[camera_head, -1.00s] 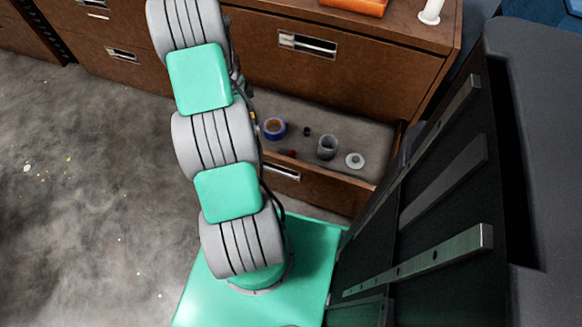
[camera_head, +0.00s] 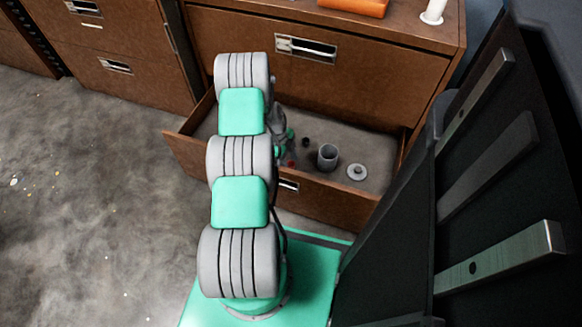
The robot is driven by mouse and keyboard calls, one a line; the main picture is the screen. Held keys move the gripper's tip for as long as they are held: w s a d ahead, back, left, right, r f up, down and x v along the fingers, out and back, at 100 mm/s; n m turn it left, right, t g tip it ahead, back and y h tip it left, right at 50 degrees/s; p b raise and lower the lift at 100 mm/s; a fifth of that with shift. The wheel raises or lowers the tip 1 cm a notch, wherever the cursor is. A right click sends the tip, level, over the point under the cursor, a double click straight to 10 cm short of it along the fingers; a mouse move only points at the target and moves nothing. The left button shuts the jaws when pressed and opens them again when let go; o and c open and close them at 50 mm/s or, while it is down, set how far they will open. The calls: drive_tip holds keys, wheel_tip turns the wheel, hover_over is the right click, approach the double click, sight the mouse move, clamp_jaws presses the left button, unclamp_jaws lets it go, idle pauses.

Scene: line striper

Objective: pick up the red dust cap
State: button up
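A small red thing, likely the red dust cap (camera_head: 291,163), lies in the open lower drawer (camera_head: 342,203), close to its front wall. It is tiny in this view and partly beside green parts at the end of my arm. My gripper (camera_head: 284,145) is over the drawer, right next to the red thing and mostly hidden behind my own arm links. I cannot see whether its fingers are open or shut, or whether they touch the cap.
In the drawer, a grey cup (camera_head: 327,156), a pale disc with a knob (camera_head: 357,171) and a small black piece (camera_head: 306,142) stand to the right. An orange box (camera_head: 353,8) and a white post (camera_head: 433,12) sit on the brown cabinet (camera_head: 400,70). Open floor (camera_head: 90,200) lies left.

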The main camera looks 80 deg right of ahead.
clamp_jaws()
idle(0.4)
